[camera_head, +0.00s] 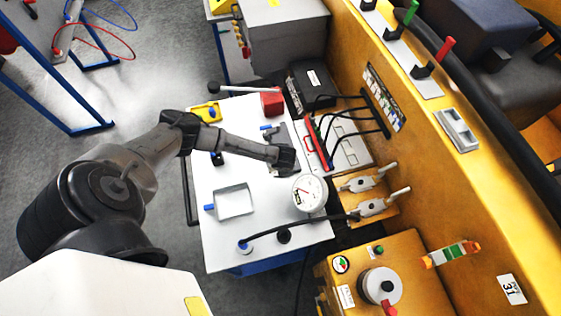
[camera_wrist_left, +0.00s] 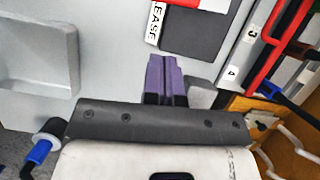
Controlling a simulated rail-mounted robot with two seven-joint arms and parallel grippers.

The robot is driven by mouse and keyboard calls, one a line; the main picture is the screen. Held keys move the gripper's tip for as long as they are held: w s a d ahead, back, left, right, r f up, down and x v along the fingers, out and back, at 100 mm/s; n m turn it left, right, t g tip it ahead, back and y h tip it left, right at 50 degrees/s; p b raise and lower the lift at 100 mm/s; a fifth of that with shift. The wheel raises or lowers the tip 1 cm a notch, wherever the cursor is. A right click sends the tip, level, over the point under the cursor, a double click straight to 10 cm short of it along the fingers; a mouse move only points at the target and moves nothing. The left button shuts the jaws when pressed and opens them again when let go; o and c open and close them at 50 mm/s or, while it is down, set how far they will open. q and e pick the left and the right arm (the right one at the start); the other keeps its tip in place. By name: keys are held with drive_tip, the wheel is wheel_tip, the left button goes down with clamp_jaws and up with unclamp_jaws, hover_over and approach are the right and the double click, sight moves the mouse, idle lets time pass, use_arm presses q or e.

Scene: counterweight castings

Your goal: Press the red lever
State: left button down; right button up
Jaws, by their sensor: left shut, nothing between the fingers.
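A lever with a red handle (camera_head: 446,49) stands on the yellow panel at the upper right of the head view, beside a green-handled one (camera_head: 411,12). A red block (camera_head: 271,102) sits at the far end of the white table. Which red part the task means I cannot tell. My left gripper (camera_head: 286,160) is over the table, apart from the red-handled lever and nearer the camera than the red block. In the left wrist view its purple fingers (camera_wrist_left: 165,80) are together and empty, below a dark plate (camera_wrist_left: 193,40) with a partly hidden label ending in "EASE".
A round gauge (camera_head: 309,192) and a unit with red bars and black cables (camera_head: 345,148) are close to the gripper on the right. A square tray (camera_head: 234,201) lies on the white table (camera_head: 218,251). A yellow box with a grey knob (camera_head: 380,286) stands at the lower right.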

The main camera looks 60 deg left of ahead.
use_arm(q)
drive_tip(key=shift+v, duration=2.75)
drive_tip(key=shift+d, duration=0.15)
